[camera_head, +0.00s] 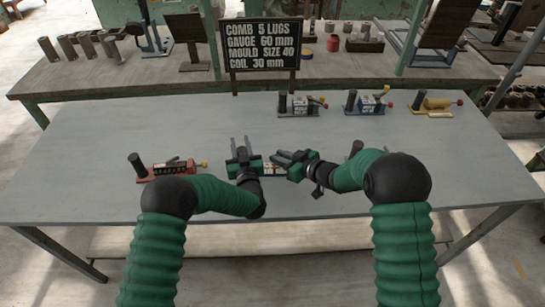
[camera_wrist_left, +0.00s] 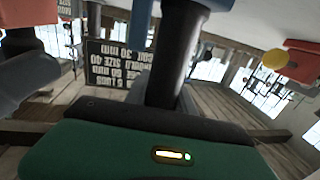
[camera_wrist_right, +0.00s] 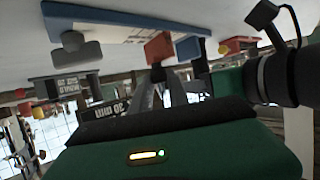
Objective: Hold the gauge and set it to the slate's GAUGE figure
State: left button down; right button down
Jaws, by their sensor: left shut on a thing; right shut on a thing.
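The gauge (camera_head: 268,168) lies at the front middle of the table between my two grippers, mostly hidden by them in the head view. My left gripper (camera_head: 240,146) is shut on its upright black post (camera_wrist_left: 174,60), seen close up in the left wrist view. My right gripper (camera_head: 282,158) comes in from the right and is shut on the gauge's red knob (camera_wrist_right: 160,47), beside a blue block (camera_wrist_right: 190,47). The gauge's scale reading is too small and covered to read. The slate (camera_head: 260,45) stands upright behind and reads GAUGE 60 mm.
A red tool (camera_head: 168,170) with a black post lies left of my left gripper. Another tool (camera_head: 356,147) is partly hidden behind my right arm. Grey (camera_head: 298,105), blue (camera_head: 367,103) and yellow (camera_head: 436,105) tools stand at the back right. The table's back left is clear.

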jog(key=c, duration=1.5)
grip_release()
jog(key=shift+c, duration=0.2)
jog(key=v, duration=1.2)
jog(key=shift+w, duration=0.1)
pick_arm(q)
jog(key=c, duration=1)
grip_release()
